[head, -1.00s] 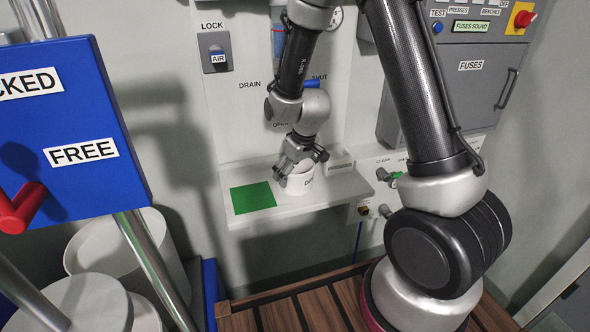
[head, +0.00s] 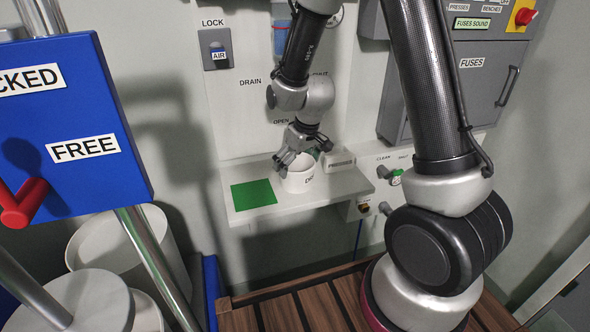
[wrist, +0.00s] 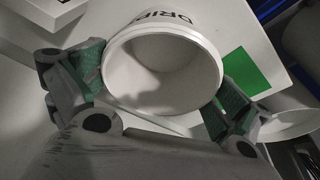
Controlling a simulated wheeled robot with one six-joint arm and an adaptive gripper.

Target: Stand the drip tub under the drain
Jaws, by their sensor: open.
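The white drip tub (head: 300,183) stands upright on a white shelf, to the right of a green square (head: 253,195). In the wrist view the tub (wrist: 165,70) is empty, with part of its dark lettering visible. My gripper (head: 296,163) is at the tub's rim. In the wrist view my gripper (wrist: 158,97) is open, with one green-padded finger on each side of the tub; I cannot tell whether they touch it. The drain outlet is hidden behind my arm; the "DRAIN" label (head: 250,82) shows on the wall panel.
The white shelf (head: 245,217) has a small labelled block (head: 341,161) at its back right. Valves (head: 395,177) sit on the wall to the right. A grey fuse cabinet (head: 470,80) is above them. A blue sign board (head: 70,130) and white drums (head: 100,300) fill the left.

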